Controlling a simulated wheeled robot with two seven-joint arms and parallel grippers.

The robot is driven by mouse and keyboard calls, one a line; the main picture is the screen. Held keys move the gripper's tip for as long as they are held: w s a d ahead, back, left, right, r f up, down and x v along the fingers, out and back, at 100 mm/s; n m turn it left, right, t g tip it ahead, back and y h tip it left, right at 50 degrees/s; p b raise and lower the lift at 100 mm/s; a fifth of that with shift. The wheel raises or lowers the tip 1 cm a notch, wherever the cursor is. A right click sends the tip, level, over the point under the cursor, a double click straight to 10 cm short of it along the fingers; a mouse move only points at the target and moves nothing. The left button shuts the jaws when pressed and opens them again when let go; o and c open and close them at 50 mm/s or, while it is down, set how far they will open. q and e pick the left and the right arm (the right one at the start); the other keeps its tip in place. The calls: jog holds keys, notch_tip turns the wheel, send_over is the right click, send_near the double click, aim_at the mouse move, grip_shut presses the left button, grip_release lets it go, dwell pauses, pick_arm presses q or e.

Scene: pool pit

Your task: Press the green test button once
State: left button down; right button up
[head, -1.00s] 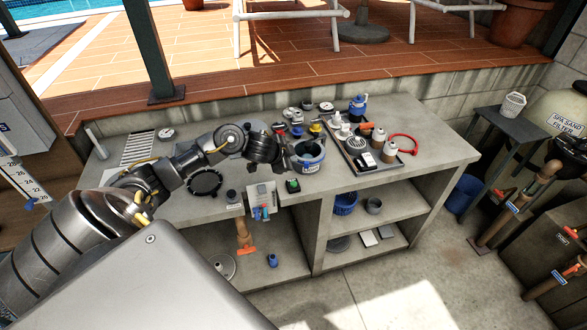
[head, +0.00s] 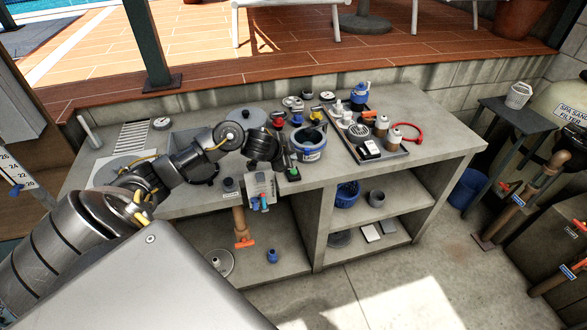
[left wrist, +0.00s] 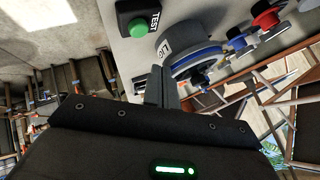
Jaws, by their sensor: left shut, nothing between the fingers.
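The green test button (head: 293,173) sits on a small black box at the front edge of the bench, just in front of the blue-and-grey pot (head: 308,145). In the left wrist view the round green button (left wrist: 138,27) and its "TEST" label show clearly at the top. My left gripper (head: 284,163) is shut and empty, pointing down close beside the button and partly covering its box in the head view. My right gripper is not in view.
A tray (head: 402,153) with bottles stands to the right on the bench (head: 440,140). Test tubes in a holder (head: 262,192) hang at the front edge beside my gripper. The bench's right end is clear.

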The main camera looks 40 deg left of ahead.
aim_at(291, 173)
pick_arm(q)
notch_tip(291, 173, down, 3)
jog(key=shift+f+b, duration=0.1)
jog(key=shift+b, duration=0.65)
jog(key=shift+f, duration=0.1)
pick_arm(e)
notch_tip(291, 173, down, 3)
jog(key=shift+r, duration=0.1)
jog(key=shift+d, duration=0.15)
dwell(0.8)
pick_arm(q)
jog(key=shift+f, duration=0.15)
jog(key=shift+f, duration=0.25)
